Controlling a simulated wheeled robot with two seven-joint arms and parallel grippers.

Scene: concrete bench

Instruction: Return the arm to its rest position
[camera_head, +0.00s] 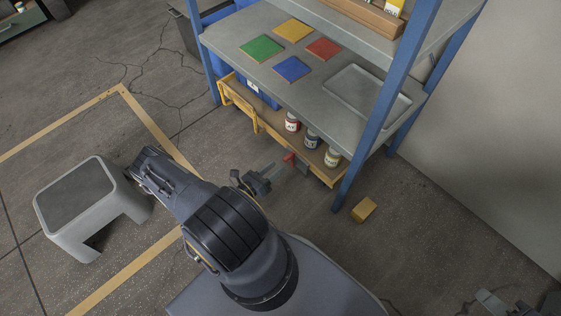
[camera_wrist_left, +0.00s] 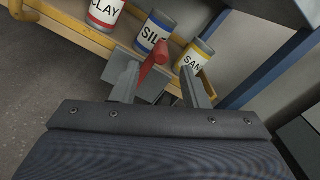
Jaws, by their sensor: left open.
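My left gripper (camera_head: 279,168) is open in front of the lower shelf drawer; my arm comes from the bottom centre. Its two fingers (camera_wrist_left: 160,72) stand apart in the left wrist view. A red lever (camera_head: 289,158) on a grey block (camera_head: 301,166) is just beyond the fingertips. In the left wrist view the red lever (camera_wrist_left: 154,52) shows between the fingers; I cannot tell whether they touch it. Part of my right gripper (camera_head: 490,299) shows at the bottom right corner, and its jaw state is unclear.
A blue-post rack (camera_head: 360,130) holds coloured tiles and a grey tray (camera_head: 340,87). Its wooden drawer (camera_head: 262,120) holds cans labelled CLAY (camera_wrist_left: 104,12), SILT (camera_wrist_left: 152,32) and SAND (camera_wrist_left: 194,56). A yellow block (camera_head: 364,210) and grey stool (camera_head: 62,225) stand on the floor.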

